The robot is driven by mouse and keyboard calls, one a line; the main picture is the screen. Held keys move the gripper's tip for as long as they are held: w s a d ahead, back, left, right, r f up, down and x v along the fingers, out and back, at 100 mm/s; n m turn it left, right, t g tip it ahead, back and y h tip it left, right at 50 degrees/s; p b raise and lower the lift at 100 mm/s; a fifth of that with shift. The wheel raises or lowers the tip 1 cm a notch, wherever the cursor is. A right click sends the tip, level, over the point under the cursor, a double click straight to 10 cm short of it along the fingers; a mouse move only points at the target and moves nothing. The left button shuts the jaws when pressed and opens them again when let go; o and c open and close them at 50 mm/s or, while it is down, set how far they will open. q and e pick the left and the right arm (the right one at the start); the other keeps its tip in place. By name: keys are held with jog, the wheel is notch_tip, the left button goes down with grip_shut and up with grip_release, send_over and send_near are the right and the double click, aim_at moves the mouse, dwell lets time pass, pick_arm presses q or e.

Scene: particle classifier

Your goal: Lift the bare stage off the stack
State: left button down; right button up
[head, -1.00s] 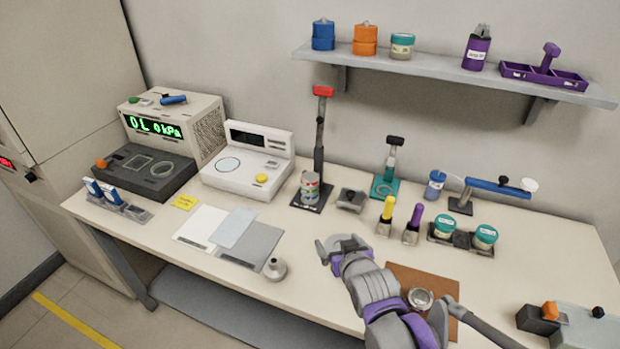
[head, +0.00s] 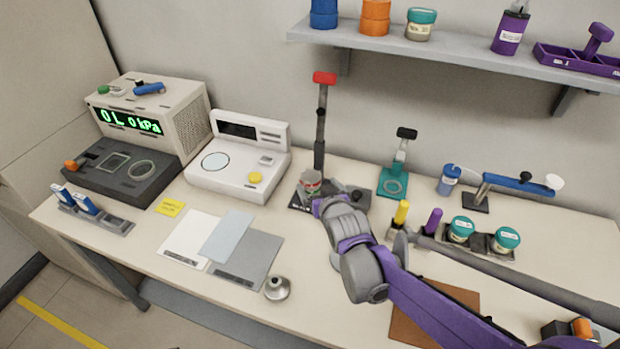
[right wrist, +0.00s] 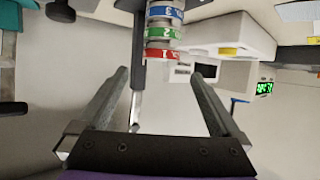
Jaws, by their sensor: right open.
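The stack (head: 310,184) of silvery round stages stands on the dark base of a post stand. In the right wrist view, which looks upside down, the stack (right wrist: 164,34) shows blue, green and red labels, with red nearest my fingers. I cannot tell a bare, unlabelled stage apart. My right gripper (head: 318,205) is just in front of the stack in the head view. In the right wrist view the gripper (right wrist: 163,95) is open and empty, with the stack beyond and between its fingertips. My left gripper is out of view.
The upright post (head: 320,125) with a red top (head: 324,78) rises right behind the stack. A white instrument (head: 240,165) stands to the left. A teal stand (head: 394,180) is to the right.

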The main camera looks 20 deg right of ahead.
aim_at(311, 178)
jog(key=x, duration=0.6)
jog(key=shift+w+f, duration=0.15)
jog(key=shift+f, duration=0.15)
jog(key=c, duration=1.5)
jog(key=shift+o, duration=0.2)
jog(key=shift+r, duration=0.1)
